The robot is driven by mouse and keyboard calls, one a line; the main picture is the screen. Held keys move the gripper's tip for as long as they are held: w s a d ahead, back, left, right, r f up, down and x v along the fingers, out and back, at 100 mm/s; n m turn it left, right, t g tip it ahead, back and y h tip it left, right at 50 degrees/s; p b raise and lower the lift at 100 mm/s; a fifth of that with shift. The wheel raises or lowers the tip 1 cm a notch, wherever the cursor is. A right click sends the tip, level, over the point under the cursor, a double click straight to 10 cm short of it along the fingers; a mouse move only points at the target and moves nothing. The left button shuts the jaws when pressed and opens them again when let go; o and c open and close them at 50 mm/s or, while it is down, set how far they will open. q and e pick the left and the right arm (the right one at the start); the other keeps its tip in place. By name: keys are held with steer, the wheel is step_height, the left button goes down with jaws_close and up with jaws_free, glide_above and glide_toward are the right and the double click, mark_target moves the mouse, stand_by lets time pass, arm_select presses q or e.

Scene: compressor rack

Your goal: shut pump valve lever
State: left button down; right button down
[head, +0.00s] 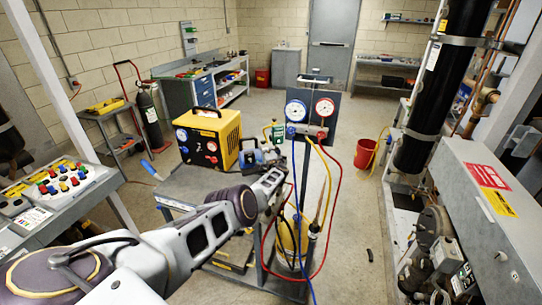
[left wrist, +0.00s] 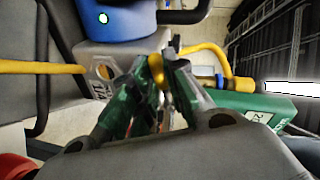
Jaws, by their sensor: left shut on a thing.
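My left arm reaches from the lower left of the head view toward the pump (head: 250,157), a small dark and blue unit on the grey cart. My left gripper (head: 277,174) is beside the pump, low on its right. In the left wrist view, the pump's blue part (left wrist: 118,20) and grey body (left wrist: 98,62) show beyond the fingers. My left gripper (left wrist: 165,72) is shut there on a small yellow piece, seemingly the valve lever (left wrist: 158,82). The fingers hide much of the lever, and I cannot tell its exact angle. My right gripper is in neither view.
A yellow machine (head: 210,137) stands on the cart behind my arm. The gauge manifold (head: 308,118) hangs right of the pump, with red, blue and yellow hoses hanging close to my gripper. A yellow hose (left wrist: 205,48) and green bottle (left wrist: 250,108) lie close by. Open floor lies behind.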

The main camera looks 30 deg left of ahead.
arm_select(q)
steer(key=shift+s+a+r+m+g, duration=0.1)
steer(key=shift+s+a+m+g, duration=0.25)
steer(key=shift+m, duration=0.35)
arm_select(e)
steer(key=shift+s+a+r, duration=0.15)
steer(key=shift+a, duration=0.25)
arm_select(q)
steer(key=c, duration=1.9)
jaws_free()
steer(key=shift+a, duration=0.1)
steer(key=shift+o, duration=1)
steer(key=shift+s+a+r, duration=0.1)
steer(key=shift+a, duration=0.1)
steer(key=shift+w+d, duration=0.3)
steer(key=shift+d, duration=0.1)
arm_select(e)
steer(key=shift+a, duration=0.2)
